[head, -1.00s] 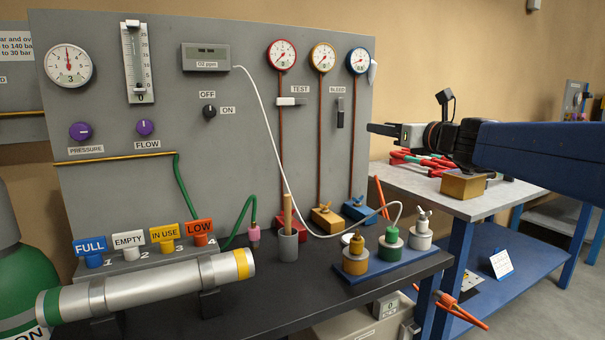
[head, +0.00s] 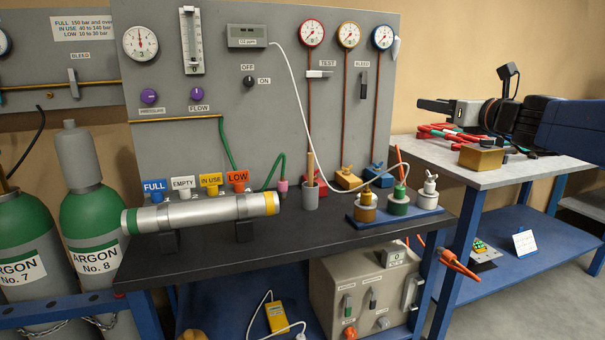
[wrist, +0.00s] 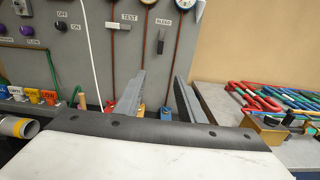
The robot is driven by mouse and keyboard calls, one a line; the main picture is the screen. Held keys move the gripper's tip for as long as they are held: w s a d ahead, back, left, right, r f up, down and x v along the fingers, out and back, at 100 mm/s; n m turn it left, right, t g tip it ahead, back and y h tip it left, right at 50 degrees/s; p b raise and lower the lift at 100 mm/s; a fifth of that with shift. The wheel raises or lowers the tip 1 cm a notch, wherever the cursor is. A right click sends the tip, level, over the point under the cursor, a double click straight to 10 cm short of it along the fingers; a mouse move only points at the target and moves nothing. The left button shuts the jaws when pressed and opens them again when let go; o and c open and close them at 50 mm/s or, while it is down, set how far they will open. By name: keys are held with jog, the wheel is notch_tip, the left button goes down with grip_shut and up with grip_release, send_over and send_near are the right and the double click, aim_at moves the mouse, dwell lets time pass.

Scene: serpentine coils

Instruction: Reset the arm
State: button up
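My gripper (head: 437,106) is at the right in the head view, at the end of my dark blue arm, which reaches in from the right edge. It is above the side table (head: 412,157), clear of the bench and panel. In the wrist view the two grey fingers of my gripper (wrist: 160,85) stand apart with nothing between them. They point toward the grey gauge panel (wrist: 112,60).
A black bench (head: 290,236) holds a silver cylinder (head: 205,211) and a blue tray (head: 392,220) of capped fittings. The side table bears red and green tools (head: 440,133) and a brass block (head: 481,157). Argon bottles (head: 92,235) stand at left.

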jog(key=s+a+f+n+g, duration=0.4)
jog(key=s+a+f+n, duration=0.1)
jog(key=s+f+n, duration=0.35)
jog(key=s+a+f+n+g, duration=0.3)
jog(key=s+a+f+n, duration=0.4)
jog(key=f, duration=0.3)
jog(key=s+d+f+n+g+h, duration=0.2)
jog(key=s+d+f+n, duration=0.2)
jog(key=s+f+n, duration=0.4)
jog(key=s+d+f+n+g+h, duration=0.3)
jog(key=s+f+n, duration=0.6)
jog(key=f, duration=0.3)
jog(key=shift+s+d+f+h, duration=0.15)
jog(key=shift+s+d+h, duration=0.15)
jog(key=shift+s+d, duration=0.6)
jog(key=shift+w, duration=0.1)
dwell(0.6)
